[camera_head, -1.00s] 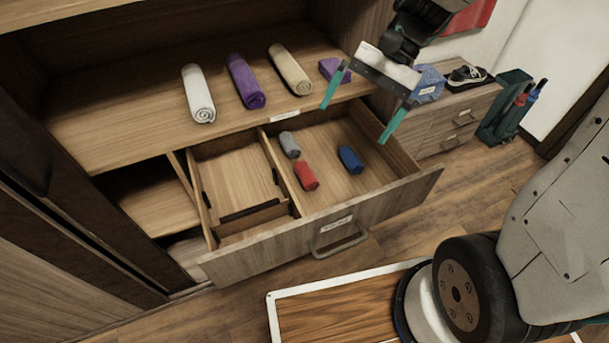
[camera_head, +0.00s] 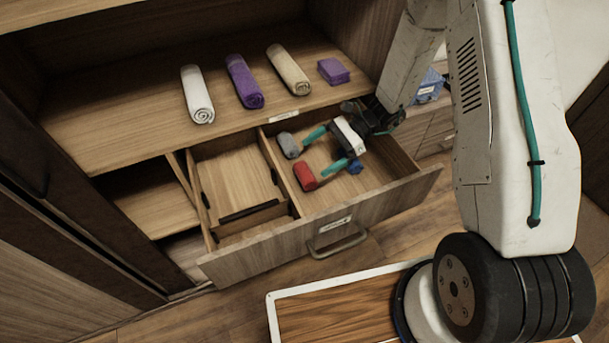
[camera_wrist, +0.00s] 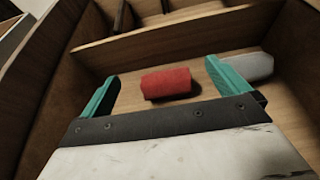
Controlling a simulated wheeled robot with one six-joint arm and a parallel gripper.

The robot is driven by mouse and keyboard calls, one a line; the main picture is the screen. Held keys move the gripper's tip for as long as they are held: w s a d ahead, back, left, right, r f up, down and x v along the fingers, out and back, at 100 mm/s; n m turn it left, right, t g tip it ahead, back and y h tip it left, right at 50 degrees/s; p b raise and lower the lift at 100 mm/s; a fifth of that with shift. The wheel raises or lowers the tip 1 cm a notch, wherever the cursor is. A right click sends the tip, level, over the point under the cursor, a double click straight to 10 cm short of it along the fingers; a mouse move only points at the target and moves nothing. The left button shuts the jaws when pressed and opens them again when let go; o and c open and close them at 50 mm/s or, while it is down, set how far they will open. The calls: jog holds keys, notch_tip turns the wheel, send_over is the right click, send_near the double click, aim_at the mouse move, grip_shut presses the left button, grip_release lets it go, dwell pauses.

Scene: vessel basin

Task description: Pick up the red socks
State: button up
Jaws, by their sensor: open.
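The rolled red socks (camera_head: 305,177) lie on the floor of the open drawer (camera_head: 330,222), near the divider. In the wrist view the red socks (camera_wrist: 166,83) lie ahead of and between the two teal fingers, with bare wood around them. My gripper (camera_head: 328,148) is open and empty, low over the right compartment of the drawer. It also shows in the wrist view (camera_wrist: 165,88). Grey socks (camera_head: 288,145) lie just behind the red ones; in the wrist view the grey socks (camera_wrist: 254,67) are beside the right finger. Blue socks (camera_head: 355,167) are mostly hidden behind my gripper.
Rolled white (camera_head: 197,95), purple (camera_head: 244,81) and beige (camera_head: 288,70) towels and a purple box (camera_head: 333,71) sit on the shelf above. The drawer's divider (camera_head: 279,171) and walls stand close around my gripper.

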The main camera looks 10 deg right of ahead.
aim_at(295, 177)
notch_tip(295, 177, down, 3)
jog(key=shift+f, duration=0.2)
jog(key=x, duration=0.7)
jog(key=shift+s+d+f, duration=0.1)
jog(key=shift+s+f, duration=0.05)
jog(key=shift+s, duration=0.05)
jog(key=shift+a+f, duration=0.1)
jog(key=shift+a, duration=0.15)
jog(key=shift+w, duration=0.1)
jog(key=c, duration=1)
